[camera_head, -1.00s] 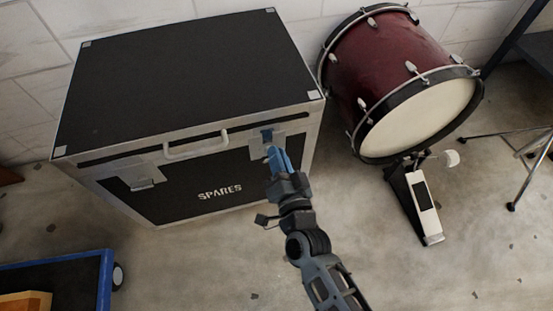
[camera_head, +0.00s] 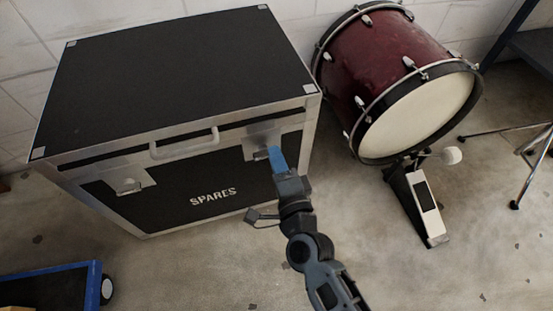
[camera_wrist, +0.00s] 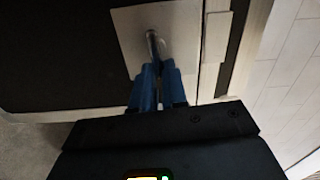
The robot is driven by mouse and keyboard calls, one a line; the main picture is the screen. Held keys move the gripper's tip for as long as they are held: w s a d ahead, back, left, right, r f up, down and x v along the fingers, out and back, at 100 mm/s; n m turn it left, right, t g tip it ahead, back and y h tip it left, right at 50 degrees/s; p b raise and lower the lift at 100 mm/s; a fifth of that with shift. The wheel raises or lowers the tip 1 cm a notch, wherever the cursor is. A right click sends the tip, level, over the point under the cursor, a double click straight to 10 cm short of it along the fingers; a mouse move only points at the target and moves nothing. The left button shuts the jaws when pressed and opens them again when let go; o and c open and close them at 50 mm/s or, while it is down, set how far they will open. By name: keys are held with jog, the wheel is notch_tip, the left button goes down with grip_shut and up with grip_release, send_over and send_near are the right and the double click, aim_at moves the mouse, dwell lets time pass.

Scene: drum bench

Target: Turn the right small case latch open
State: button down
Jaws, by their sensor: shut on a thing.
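The black case (camera_head: 165,75) marked SPARES stands against the wall, its lid down. Its right small latch (camera_head: 261,153) is on a metal plate at the upper right of the front face. My gripper (camera_head: 272,151) is at this latch, its blue fingers shut on the latch's thin tab. In the wrist view my gripper (camera_wrist: 153,66) has its fingertips closed around the tab (camera_wrist: 151,44), which stands out from the pale latch plate (camera_wrist: 183,25). The fingers hide part of the tab, so its exact turn is hard to tell.
The case's left latch (camera_head: 128,186) and lid handle (camera_head: 184,144) are on the front. A red bass drum (camera_head: 395,80) with a pedal (camera_head: 425,205) stands to the right. A blue-edged cart (camera_head: 50,285) is at lower left.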

jog(key=shift+d, duration=0.1)
dwell(0.5)
jog(key=c, duration=1.2)
grip_release()
jog(key=shift+o, duration=0.2)
jog(key=v, duration=0.7)
jog(key=shift+s, duration=0.4)
jog(key=shift+d, duration=0.1)
